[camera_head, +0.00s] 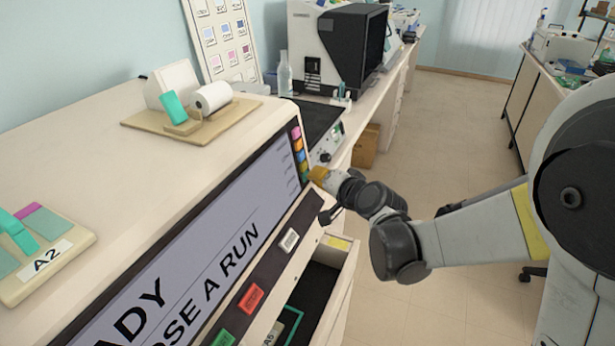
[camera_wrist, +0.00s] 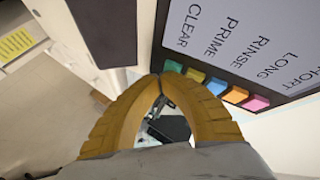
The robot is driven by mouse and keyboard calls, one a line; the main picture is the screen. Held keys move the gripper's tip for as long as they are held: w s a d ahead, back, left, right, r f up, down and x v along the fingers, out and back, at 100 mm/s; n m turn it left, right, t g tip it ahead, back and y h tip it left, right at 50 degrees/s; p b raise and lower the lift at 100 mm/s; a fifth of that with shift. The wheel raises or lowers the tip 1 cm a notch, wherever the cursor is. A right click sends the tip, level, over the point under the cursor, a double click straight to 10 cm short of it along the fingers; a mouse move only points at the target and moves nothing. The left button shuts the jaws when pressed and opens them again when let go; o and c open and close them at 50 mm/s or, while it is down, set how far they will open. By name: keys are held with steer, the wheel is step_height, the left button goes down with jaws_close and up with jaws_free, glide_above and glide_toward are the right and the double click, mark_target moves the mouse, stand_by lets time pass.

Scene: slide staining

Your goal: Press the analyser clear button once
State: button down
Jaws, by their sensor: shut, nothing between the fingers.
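The analyser (camera_head: 205,225) has a tilted grey screen with a column of coloured buttons at its far end.
Below the screen, a dark strip carries red (camera_head: 251,298) and green (camera_head: 223,338) buttons. An open drawer (camera_head: 345,262) juts out underneath.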

steer(key=shift+d, duration=0.1)
steer(key=shift+s+d+r, duration=0.15)
steer(key=shift+s+d, duration=0.1)
steer(key=shift+d, duration=0.3)
steer(key=shift+d, duration=0.1)
steer(key=d, duration=0.1)
steer(key=s+d, duration=0.1)
steer(key=d, duration=0.1)
steer(key=d+r, duration=0.1)
steer(key=shift+s+d+p, duration=0.2)
steer(key=shift+s+p, duration=0.15)
steer(key=shift+p, duration=0.05)
stand_by(0.4)
steer(key=s+d+n+g+h, duration=0.2)
steer(key=s+d, duration=0.6)
steer(key=s, duration=0.5)
steer(key=s+d+n+g+h, duration=0.2)
steer(key=s+d+h, duration=0.3)
steer(key=s, duration=0.9)
steer(key=d, duration=0.3)
steer(key=shift+s+r+g, duration=0.15)
steer(key=shift+r+g, duration=0.15)
steer(key=shift+g, duration=0.1)
